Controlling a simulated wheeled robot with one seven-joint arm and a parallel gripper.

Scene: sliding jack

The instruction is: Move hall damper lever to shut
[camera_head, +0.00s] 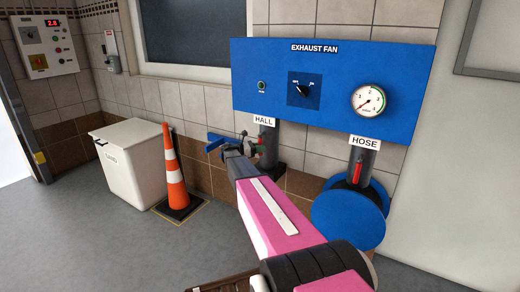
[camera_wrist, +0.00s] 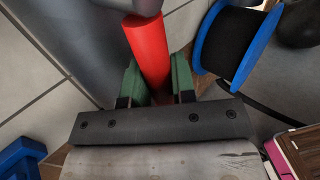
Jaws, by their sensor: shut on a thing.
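The hall damper is on the grey pipe (camera_head: 269,148) under the HALL label (camera_head: 264,121), below the blue exhaust fan panel. Its red lever (camera_wrist: 148,48) runs between the green fingertips in the wrist view. My gripper (camera_wrist: 155,85) is shut on this lever. In the head view my gripper (camera_head: 254,147) is at the left side of the hall pipe, and my pink arm reaches up to it from below. Only a bit of red shows there, so the lever's angle is hard to tell in that view.
The hose pipe to the right has its own red lever (camera_head: 358,171), standing upright above a blue reel (camera_head: 347,220). The blue panel (camera_head: 330,118) overhangs both pipes. A traffic cone (camera_head: 174,172) and a white sand bin (camera_head: 132,163) stand left. The floor at left front is clear.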

